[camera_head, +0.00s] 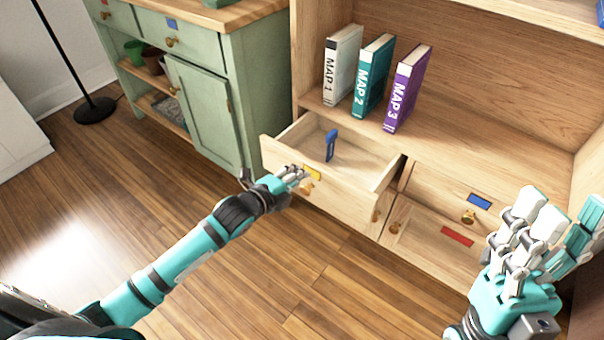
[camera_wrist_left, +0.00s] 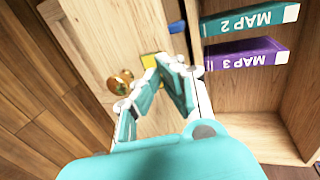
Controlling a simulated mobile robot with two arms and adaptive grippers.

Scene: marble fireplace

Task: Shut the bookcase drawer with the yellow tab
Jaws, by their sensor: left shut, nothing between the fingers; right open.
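The bookcase drawer with the yellow tab (camera_head: 352,203) stands pulled out from the lower left of the bookcase. A blue object (camera_head: 331,145) stands inside it. The yellow tab (camera_head: 312,173) is on the drawer front, above a round brass knob (camera_head: 306,187). My left gripper (camera_head: 297,177) is shut and empty, with its fingertips at the drawer front beside the tab and knob; I cannot tell if they touch. In the left wrist view, the tab (camera_wrist_left: 150,60) and knob (camera_wrist_left: 120,81) show just beyond the fingers. My right gripper (camera_head: 550,215) is open and empty, at the right.
Books MAP 1 (camera_head: 342,65), MAP 2 (camera_head: 373,76) and MAP 3 (camera_head: 407,88) stand on the shelf above. Drawers with a blue tab (camera_head: 479,201) and a red tab (camera_head: 457,237) are at the right. A green cabinet (camera_head: 205,95) stands left. The wooden floor (camera_head: 260,270) in front is clear.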

